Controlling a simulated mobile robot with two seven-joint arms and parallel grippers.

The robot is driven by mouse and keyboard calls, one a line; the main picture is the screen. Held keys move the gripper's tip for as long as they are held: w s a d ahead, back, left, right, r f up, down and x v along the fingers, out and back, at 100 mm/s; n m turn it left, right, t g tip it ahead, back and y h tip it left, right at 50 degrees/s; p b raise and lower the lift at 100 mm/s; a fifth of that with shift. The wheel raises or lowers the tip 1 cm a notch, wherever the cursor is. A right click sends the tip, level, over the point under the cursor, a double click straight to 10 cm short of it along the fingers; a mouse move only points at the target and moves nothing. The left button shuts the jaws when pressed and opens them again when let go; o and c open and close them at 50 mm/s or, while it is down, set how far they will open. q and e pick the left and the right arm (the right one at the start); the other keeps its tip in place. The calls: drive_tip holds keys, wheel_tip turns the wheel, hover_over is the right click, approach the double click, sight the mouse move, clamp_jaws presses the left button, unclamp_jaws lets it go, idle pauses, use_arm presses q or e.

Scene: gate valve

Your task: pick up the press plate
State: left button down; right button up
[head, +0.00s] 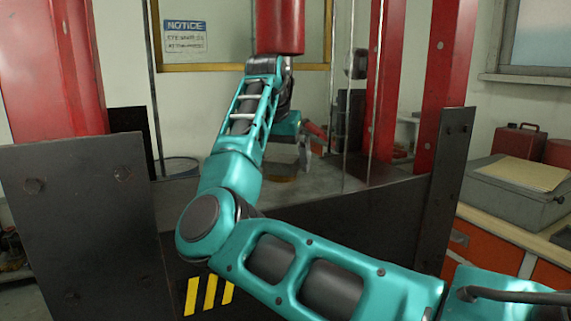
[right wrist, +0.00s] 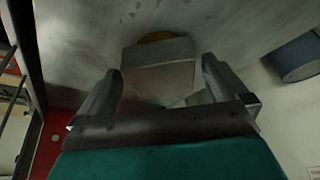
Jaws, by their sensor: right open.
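My right gripper (head: 304,152) is inside the press, at the end of the teal arm, small and partly hidden by its own wrist in the head view. In the right wrist view the right gripper (right wrist: 160,92) is open, one finger at each side. A grey block-like plate (right wrist: 158,52), which looks like the press plate, lies between and just beyond the fingertips. I see no finger clearly touching it. My left gripper is not in view.
Red press posts (head: 441,75) stand at both sides, with a red ram (head: 280,27) above my arm. Dark steel plates (head: 85,220) stand in front. A clear panel (head: 345,110) is at the right. A bench with a grey box (head: 515,195) is farther right.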

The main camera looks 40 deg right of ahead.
drive_tip(key=shift+a, duration=0.1)
clamp_jaws()
drive_tip(key=shift+r, duration=0.15)
idle(0.8)
